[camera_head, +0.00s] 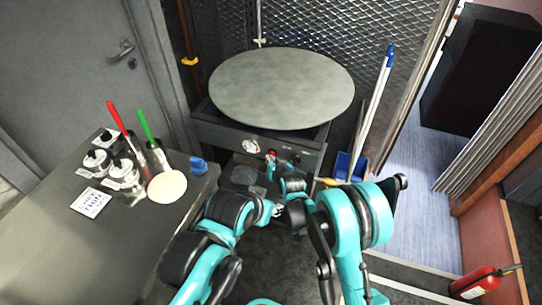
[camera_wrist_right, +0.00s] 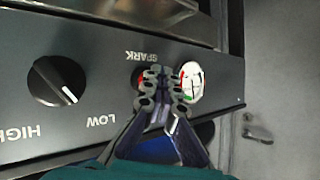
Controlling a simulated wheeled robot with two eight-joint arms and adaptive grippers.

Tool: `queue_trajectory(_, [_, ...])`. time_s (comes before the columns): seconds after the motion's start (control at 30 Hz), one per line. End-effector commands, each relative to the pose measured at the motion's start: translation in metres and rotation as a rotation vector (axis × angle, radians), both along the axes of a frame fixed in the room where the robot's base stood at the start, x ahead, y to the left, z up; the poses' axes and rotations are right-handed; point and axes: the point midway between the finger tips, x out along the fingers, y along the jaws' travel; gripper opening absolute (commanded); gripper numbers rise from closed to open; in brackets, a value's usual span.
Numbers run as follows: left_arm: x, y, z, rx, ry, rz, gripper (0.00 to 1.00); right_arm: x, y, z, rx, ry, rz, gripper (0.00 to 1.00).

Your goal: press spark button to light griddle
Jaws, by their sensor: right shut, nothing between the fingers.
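The round grey griddle (camera_head: 281,88) sits on a dark stove unit whose front panel (camera_head: 225,135) faces me. In the right wrist view, the panel carries the SPARK label (camera_wrist_right: 140,56), upside down. The spark button (camera_wrist_right: 139,77) is mostly hidden behind my right fingertips; a sliver of red shows at their edge. My right gripper (camera_wrist_right: 164,76) is shut and empty, its tips right in front of the button. I cannot tell whether they touch it. In the head view this gripper (camera_head: 271,162) is at the panel. My left gripper (camera_head: 273,210) is low, its fingers unclear.
A counter (camera_head: 55,245) with jars, red and green-handled tools and a pale disc (camera_head: 167,187) stands left. Blue-tipped poles (camera_head: 375,95) and a blue dustpan (camera_head: 350,167) stand right of the stove.

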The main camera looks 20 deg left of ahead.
Motion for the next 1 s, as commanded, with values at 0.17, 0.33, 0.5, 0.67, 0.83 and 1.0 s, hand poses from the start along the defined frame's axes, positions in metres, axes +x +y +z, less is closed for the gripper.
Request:
queue_trajectory(0.17, [0.000, 0.000, 0.000, 0.000, 0.000, 0.000, 0.40, -0.010, 0.000, 0.000, 0.001, 0.001, 0.000, 0.00])
queue_trajectory(0.33, [0.000, 0.000, 0.000, 0.000, 0.000, 0.000, 0.40, -0.016, -0.001, 0.000, 0.000, 0.000, 0.000, 0.00])
queue_trajectory(0.5, [0.000, 0.000, 0.000, 0.000, 0.000, 0.000, 0.40, -0.016, -0.001, 0.000, 0.000, 0.000, 0.000, 0.00])
queue_trajectory(0.67, [0.000, 0.000, 0.000, 0.000, 0.000, 0.000, 0.40, -0.019, -0.001, 0.000, 0.001, 0.000, 0.001, 0.00])
queue_trajectory(0.83, [0.000, 0.000, 0.000, 0.000, 0.000, 0.000, 0.40, -0.036, -0.001, 0.000, 0.000, 0.000, 0.002, 0.00])
queue_trajectory(1.0, [0.000, 0.000, 0.000, 0.000, 0.000, 0.000, 0.40, -0.053, -0.002, 0.000, -0.001, 0.000, 0.002, 0.00])
